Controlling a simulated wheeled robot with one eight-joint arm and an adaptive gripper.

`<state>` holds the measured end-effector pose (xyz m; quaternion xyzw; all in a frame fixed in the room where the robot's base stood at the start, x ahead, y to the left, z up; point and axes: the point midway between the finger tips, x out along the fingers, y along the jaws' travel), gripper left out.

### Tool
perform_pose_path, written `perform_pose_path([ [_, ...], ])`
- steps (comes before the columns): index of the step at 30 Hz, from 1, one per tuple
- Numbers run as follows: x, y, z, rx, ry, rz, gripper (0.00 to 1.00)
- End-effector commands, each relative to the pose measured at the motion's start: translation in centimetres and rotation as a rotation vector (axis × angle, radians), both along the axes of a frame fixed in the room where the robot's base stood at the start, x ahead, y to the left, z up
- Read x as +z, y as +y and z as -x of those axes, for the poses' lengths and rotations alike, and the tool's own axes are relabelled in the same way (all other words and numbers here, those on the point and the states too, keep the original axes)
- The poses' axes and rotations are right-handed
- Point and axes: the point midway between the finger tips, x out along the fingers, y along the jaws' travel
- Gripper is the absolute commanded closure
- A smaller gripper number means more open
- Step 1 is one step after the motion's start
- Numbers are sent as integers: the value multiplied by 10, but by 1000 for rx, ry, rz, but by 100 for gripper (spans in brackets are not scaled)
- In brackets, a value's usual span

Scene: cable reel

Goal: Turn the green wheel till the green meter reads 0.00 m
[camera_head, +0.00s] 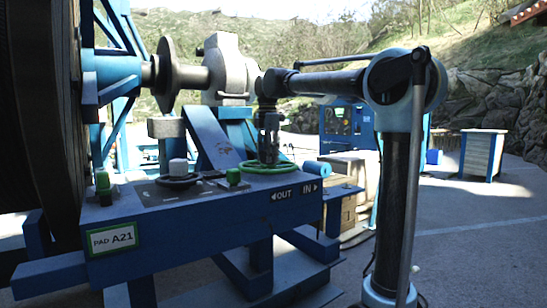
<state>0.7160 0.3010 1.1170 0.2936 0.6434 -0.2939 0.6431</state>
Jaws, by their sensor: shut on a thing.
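The green wheel (287,168) lies flat on the right part of the blue bench, behind the "OUT" and "IN" arrow signs (295,192). My gripper (268,158) points straight down at the wheel, inside or over its far part, and is shut on it. The exact contact is hidden by the fingers. Two small green-topped items stand on the bench, one at the left (103,182) and one left of the wheel (233,176). I cannot tell whether either is the green meter, and no meter reading is legible.
A black handwheel (179,181) and a grey post (166,128) stand left of the green wheel. A large dark cable reel (40,100) fills the left side. A label reads "PAD A21" (113,239). A blue roll (317,169) lies just right of the wheel. Open paving is at the right.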

Motion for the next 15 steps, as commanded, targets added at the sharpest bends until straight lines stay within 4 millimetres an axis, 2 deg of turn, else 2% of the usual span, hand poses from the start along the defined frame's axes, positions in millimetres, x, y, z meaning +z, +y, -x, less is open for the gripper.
perform_pose_path([
  [13,0,2,-1,8,-4,2,100],
  [14,0,2,-1,8,-4,2,61],
  [15,0,2,-1,8,-4,2,52],
])
